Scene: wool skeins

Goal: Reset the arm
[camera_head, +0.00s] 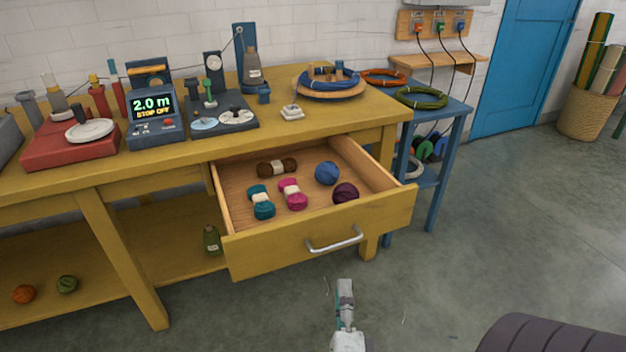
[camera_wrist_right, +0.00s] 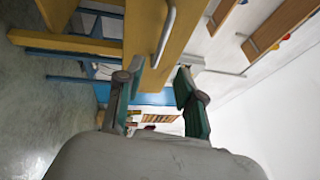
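My right gripper (camera_head: 345,288) is low in front of the open drawer (camera_head: 262,256), below its metal handle (camera_head: 335,240) in the picture and apart from it. In the right wrist view my right gripper (camera_wrist_right: 157,92) has its two fingers spread apart with nothing held between them. The yellow drawer front (camera_wrist_right: 145,35) and its handle (camera_wrist_right: 166,35) show beyond the fingers there. The drawer holds a brown skein (camera_head: 277,168), a teal skein (camera_head: 262,202), a pink skein (camera_head: 292,194), a blue ball (camera_head: 327,173) and a purple ball (camera_head: 345,192). My left gripper is not in view.
The open drawer juts out from the yellow workbench (camera_head: 385,108). A blue side table (camera_head: 455,108) with a green coil (camera_head: 421,97) stands to its right. A green bottle (camera_head: 211,241) stands on the lower shelf. The floor (camera_head: 480,230) at right is mostly clear.

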